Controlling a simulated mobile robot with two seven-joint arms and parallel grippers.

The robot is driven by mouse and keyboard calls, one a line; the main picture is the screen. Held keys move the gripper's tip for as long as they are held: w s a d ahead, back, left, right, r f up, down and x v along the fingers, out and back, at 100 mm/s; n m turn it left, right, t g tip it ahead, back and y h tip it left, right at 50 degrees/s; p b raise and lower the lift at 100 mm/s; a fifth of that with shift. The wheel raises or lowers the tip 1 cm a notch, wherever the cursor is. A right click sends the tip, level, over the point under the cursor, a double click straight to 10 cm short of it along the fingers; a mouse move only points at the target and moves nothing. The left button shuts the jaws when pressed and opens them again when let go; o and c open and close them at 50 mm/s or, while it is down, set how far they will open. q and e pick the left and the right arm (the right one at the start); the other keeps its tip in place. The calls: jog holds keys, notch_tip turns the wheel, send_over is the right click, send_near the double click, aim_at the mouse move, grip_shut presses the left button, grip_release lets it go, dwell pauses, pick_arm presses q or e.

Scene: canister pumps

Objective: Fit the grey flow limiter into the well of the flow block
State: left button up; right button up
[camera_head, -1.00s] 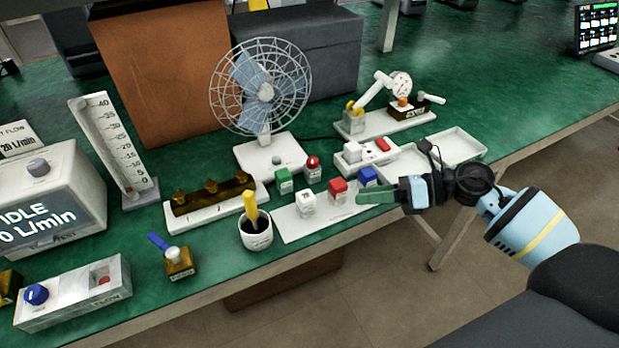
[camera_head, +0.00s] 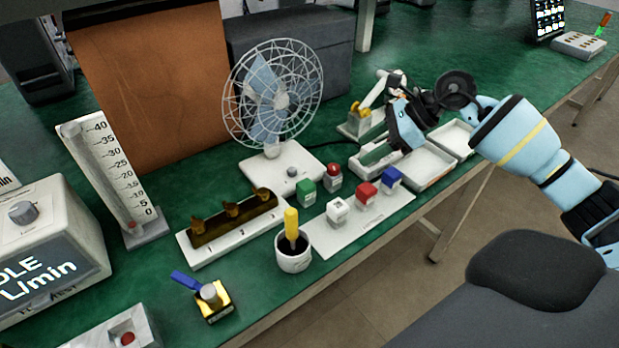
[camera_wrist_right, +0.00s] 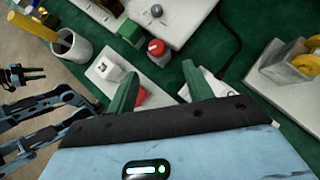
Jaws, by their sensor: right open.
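My right gripper (camera_wrist_right: 160,70) is open and empty, its green fingers apart; in the head view it hangs over the white trays (camera_head: 425,165). A small pale cube (camera_head: 337,210), probably the grey flow limiter, stands on a white plate (camera_head: 340,240) beside a red block (camera_head: 368,194) and a blue block (camera_head: 391,179). Which part is the flow block is unclear; a white box with a round red recess (camera_head: 127,338) is cut off at the bottom edge. My left gripper (camera_wrist_right: 24,75) shows small at the left of the right wrist view.

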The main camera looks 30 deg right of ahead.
aim_at(335, 167)
jog(key=shift+w+a, duration=0.25)
jog(key=shift+a, duration=0.1)
jog(key=shift+x, duration=1.3)
jog(key=shift+a+p+x, duration=0.2)
jog(key=shift+p+x, duration=0.35)
jog(key=shift+x, duration=2.05)
jog(key=shift+s+r, duration=0.1)
grip_shut()
